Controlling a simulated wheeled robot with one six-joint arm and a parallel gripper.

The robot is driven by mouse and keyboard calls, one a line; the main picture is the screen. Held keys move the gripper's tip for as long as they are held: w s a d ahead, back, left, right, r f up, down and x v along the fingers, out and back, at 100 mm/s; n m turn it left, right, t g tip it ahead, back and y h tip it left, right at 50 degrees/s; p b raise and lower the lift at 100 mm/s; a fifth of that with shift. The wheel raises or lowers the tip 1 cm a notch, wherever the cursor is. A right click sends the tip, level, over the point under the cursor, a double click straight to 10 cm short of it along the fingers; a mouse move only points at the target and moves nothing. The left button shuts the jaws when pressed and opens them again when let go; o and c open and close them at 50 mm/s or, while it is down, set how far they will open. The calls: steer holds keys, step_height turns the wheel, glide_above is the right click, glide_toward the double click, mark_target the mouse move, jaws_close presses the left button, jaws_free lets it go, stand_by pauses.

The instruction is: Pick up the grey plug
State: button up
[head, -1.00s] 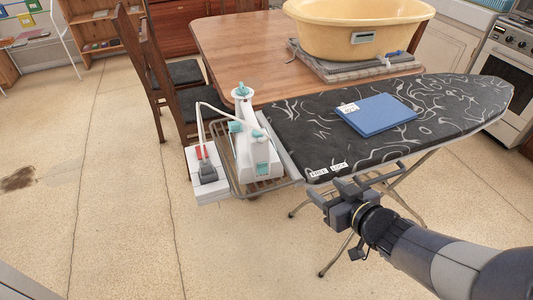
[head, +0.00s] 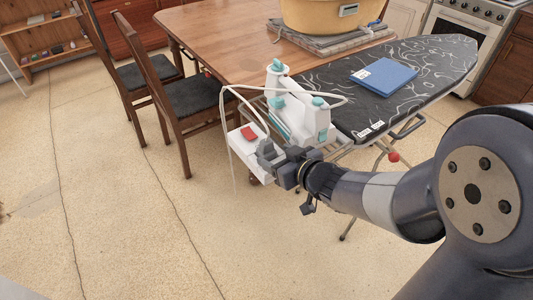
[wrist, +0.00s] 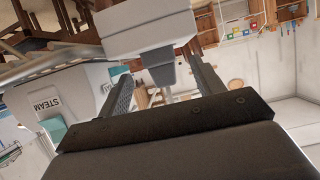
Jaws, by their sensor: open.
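The grey plug (wrist: 160,72) sits in the white socket box (wrist: 145,35) in the wrist view, between my two fingers with a gap on each side. In the head view, the socket box (head: 240,146) with its red switch (head: 249,133) is at the left end of the ironing board. My gripper (head: 268,156) is open at the box's front right corner there. It largely hides the plug in that view. In the wrist view, my gripper (wrist: 157,65) reaches toward the plug and is not closed on it.
A white and teal steam iron (head: 296,115) stands on the wire rack right beside the socket box, with a white cord looping over both. A chair (head: 195,100) stands behind left. Floor in front is clear.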

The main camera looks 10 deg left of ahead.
mark_target(269, 151)
steer(key=x, duration=0.3)
steer(key=shift+w+a+b, duration=0.25)
steer(key=shift+a+b, duration=0.05)
steer(key=shift+a, duration=0.05)
steer(key=c, duration=1.1)
